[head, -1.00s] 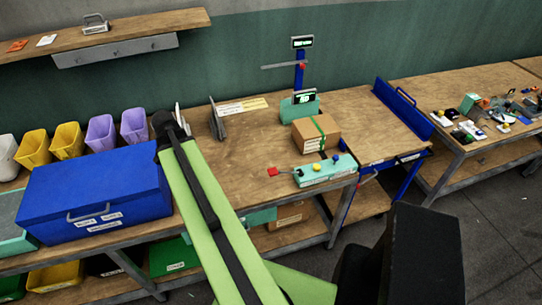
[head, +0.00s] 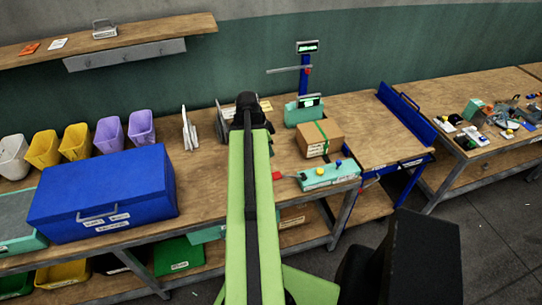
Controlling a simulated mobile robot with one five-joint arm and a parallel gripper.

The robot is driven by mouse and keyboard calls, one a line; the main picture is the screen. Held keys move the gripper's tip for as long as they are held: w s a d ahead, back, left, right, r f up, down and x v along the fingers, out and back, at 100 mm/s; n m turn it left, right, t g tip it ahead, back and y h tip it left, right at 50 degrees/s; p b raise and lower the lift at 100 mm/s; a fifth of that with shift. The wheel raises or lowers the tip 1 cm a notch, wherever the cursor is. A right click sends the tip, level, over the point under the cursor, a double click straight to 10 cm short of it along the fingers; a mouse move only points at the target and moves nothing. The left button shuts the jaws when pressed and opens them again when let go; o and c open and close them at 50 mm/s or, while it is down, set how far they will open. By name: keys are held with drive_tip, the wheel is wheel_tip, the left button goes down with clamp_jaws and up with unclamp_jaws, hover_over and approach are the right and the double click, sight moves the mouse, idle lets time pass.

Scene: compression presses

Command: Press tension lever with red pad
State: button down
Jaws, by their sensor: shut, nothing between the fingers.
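A small red pad (head: 278,176) sticks out to the left on a thin lever from a teal box (head: 325,177) with a blue knob and a yellow knob. The box lies at the front right of the wooden workbench (head: 205,195). My green arm reaches forward over the bench, just left of the red pad. My gripper (head: 246,105) is the dark end of the arm, farther back than the pad and apart from it. It is shut and holds nothing. Its fingertips are hard to make out against the grey holder behind.
A cardboard box (head: 319,139) with a green strap stands behind the teal box. A scale post (head: 304,75) is at the back. A blue chest (head: 102,185) and several bins fill the left. White upright pieces (head: 189,132) stand left of my gripper.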

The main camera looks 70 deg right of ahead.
sight(277, 174)
drive_tip(key=b+x, duration=0.3)
drive_tip(key=x, duration=0.1)
drive_tip(key=b+x, duration=0.8)
drive_tip(key=shift+w+a+f, duration=0.3)
drive_tip(key=shift+w+a, duration=0.05)
drive_tip(key=shift+r, duration=0.1)
